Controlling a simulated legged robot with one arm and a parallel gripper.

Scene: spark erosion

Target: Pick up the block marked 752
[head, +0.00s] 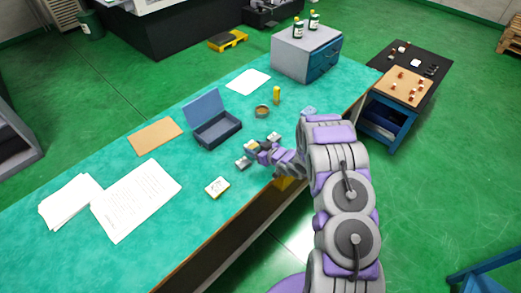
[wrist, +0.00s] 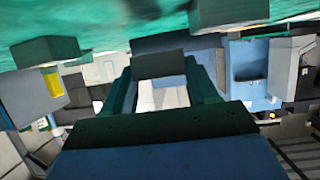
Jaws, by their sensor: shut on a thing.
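My gripper (head: 259,152) is at the end of my grey and purple arm, low over the teal table among several small blocks. In the wrist view my gripper (wrist: 162,85) has a dark grey block (wrist: 160,66) between its fingers and is shut on it. I cannot read a number on that block. In the head view a pale block with dark marks on top (head: 217,186) lies apart, below and left of my gripper. A grey block (head: 242,163) lies just left of my gripper, and another block (head: 274,137) lies just beyond it. No 752 is legible.
The teal table (head: 90,255) carries an open blue box (head: 217,130), a brown board (head: 155,135), papers (head: 135,200), a round tin (head: 262,111), a yellow bottle (head: 277,95) and a grey cabinet (head: 306,50). The table's front left is clear.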

